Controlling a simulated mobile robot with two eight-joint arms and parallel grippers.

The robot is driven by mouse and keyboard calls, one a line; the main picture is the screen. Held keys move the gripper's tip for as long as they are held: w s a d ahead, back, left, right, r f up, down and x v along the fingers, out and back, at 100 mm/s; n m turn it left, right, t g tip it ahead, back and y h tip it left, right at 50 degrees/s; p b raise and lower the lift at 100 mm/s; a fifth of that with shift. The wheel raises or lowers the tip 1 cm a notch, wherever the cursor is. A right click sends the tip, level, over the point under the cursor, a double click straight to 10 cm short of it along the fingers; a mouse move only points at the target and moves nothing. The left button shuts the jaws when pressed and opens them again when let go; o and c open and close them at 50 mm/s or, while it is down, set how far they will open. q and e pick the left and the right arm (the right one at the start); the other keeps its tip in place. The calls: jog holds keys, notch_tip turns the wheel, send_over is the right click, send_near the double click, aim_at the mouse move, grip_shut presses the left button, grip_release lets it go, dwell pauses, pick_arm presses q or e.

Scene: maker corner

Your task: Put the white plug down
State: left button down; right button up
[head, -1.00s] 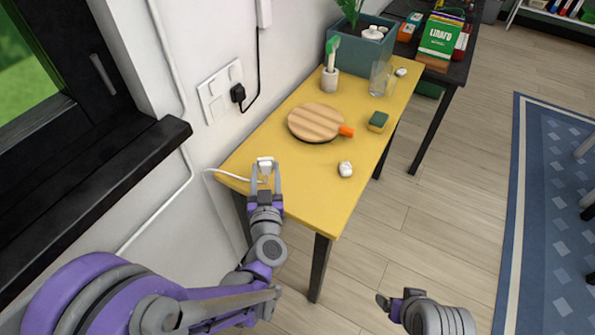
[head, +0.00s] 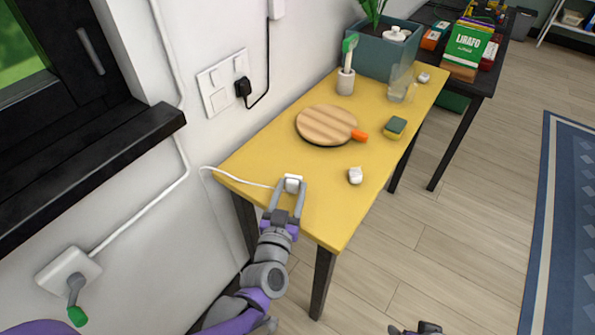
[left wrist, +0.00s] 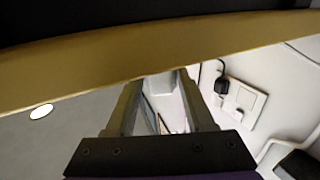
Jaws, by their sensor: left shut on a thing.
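The white plug (head: 292,183) is between the fingertips of my left gripper (head: 288,190), at the near-left part of the yellow table (head: 325,215). Its white cable runs left over the table edge toward the wall. In the left wrist view the white plug (left wrist: 160,84) shows between the two fingers of my left gripper (left wrist: 162,92), which is shut on it. I cannot tell whether the plug touches the tabletop. My right gripper (head: 415,329) shows only as a sliver at the bottom edge of the head view, and its jaws cannot be made out.
A round wooden board (head: 326,125) with an orange end, a small white object (head: 355,175), a sponge (head: 395,127), a brush cup (head: 346,82) and a glass (head: 402,85) stand on the table. A wall socket (head: 218,88) holds a black plug. The table's near end is clear.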

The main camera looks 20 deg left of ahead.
pick_arm(q)
jog(key=w, duration=0.6)
jog(key=shift+w+a+f, duration=0.1)
jog(key=shift+w+a, duration=0.05)
jog(key=shift+w, duration=0.25)
jog(key=shift+b, duration=0.35)
jog(key=shift+s, duration=0.1)
